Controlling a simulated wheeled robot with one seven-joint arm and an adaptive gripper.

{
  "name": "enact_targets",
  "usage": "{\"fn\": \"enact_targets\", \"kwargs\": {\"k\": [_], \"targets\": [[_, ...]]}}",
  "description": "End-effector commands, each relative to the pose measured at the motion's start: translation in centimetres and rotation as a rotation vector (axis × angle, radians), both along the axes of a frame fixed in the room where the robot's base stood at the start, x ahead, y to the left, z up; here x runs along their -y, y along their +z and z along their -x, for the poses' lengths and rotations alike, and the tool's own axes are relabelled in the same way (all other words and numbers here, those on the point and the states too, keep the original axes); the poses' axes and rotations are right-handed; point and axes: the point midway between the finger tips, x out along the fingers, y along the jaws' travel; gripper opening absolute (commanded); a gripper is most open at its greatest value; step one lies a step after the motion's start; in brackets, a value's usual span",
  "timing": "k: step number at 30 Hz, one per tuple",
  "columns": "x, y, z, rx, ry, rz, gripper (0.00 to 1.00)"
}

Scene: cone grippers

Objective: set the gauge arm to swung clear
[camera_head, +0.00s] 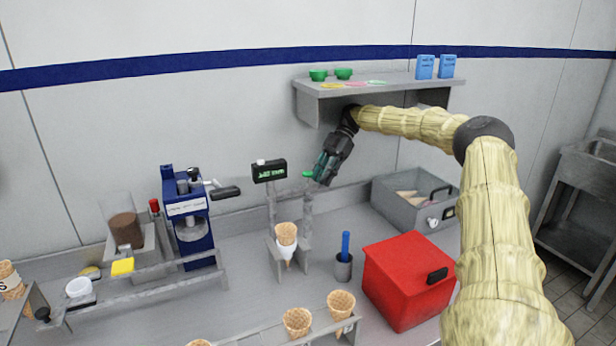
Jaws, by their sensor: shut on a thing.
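The gauge stand has two grey posts (308,208) behind a cone holder, with a small black display (269,171) showing green text on the left. A green tip (308,174), which looks like the end of the gauge arm, shows at the top of the right post. My gripper (321,177) comes down from the upper right, with its fingertips right beside this green tip. It is shut on the gauge arm, as far as the small view shows. The fingers hide most of the arm, so its exact angle cannot be told. A waffle cone (286,234) stands in the holder below.
A wall shelf (375,85) with green bowls and blue boxes hangs above my gripper. A red box (408,280), a grey bin (400,205) and a cup with a blue handle (344,267) stand to the right. A blue machine (188,225) is left.

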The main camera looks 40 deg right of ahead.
Motion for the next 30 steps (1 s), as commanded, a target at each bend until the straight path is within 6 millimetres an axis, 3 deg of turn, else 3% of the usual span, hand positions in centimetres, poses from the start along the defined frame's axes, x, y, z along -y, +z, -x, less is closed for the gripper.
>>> {"fn": "enact_targets", "kwargs": {"k": [1,12,13,15,25,30], "targets": [[0.2,-0.7,0.4,-0.008,0.002,0.003,0.00],[0.5,-0.7,0.6,-0.006,0.002,0.003,0.00],[0.5,-0.7,0.6,-0.006,0.002,0.003,0.27],[0.5,-0.6,0.6,-0.006,0.002,0.003,0.37],[0.1,-0.1,0.3,-0.002,-0.001,0.003,0.37],[-2.5,0.2,-1.2,-0.001,-0.021,0.007,0.37]]}}
